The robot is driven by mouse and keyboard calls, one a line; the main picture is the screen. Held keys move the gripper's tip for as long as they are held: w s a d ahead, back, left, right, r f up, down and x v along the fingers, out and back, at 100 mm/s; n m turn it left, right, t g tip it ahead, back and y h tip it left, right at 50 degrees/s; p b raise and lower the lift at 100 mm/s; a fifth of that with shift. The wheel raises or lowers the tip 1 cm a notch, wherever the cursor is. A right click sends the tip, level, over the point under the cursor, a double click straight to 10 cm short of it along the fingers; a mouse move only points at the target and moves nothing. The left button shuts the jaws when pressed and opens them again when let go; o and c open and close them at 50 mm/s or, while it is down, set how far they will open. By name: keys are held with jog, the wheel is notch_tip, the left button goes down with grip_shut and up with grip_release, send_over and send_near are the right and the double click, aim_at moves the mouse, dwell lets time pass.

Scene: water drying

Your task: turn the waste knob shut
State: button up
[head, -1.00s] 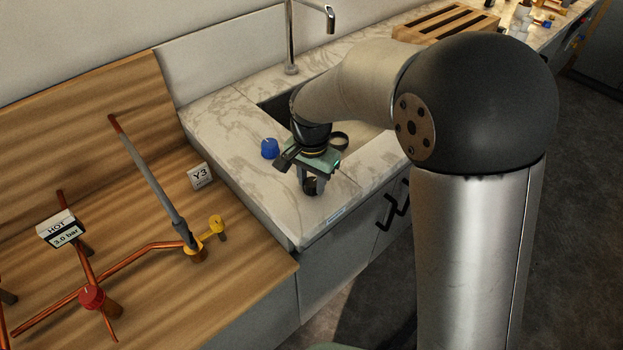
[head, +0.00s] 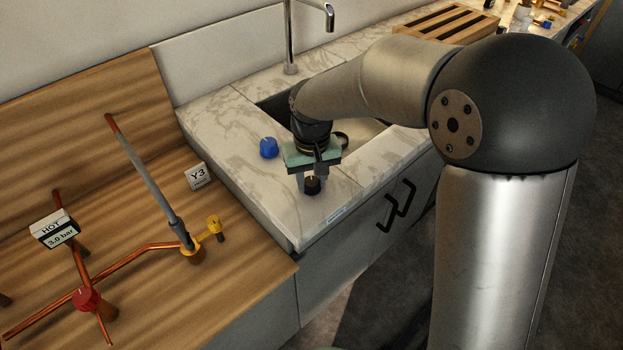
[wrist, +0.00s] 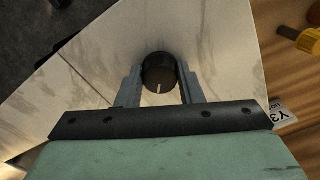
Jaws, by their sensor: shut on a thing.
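The waste knob is a small black knob (head: 313,186) on the marble counter in front of the sink. In the wrist view the black knob (wrist: 159,72) sits between my two fingers, with a pale pointer line toward the gripper body. My gripper (head: 312,184) points down from above and is shut on the knob, one finger on each side. It also shows in the wrist view (wrist: 158,85). The lower edge of the knob is partly hidden by the fingers in the head view.
A blue knob (head: 268,148) stands on the counter to the left. The sink (head: 368,133) and tap (head: 290,40) lie behind. Copper pipes with a red knob (head: 86,298), a yellow valve (head: 214,225) and a Y3 tag (head: 197,176) are on the wooden bench at left.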

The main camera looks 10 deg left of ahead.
aim_at(312, 182)
jog(key=n, duration=0.4)
jog(key=shift+n, duration=1.8)
jog(key=o, duration=1)
jog(key=shift+c, duration=0.2)
jog(key=shift+r, duration=0.1)
notch_tip(312, 182, up, 17)
jog(key=shift+r, duration=0.15)
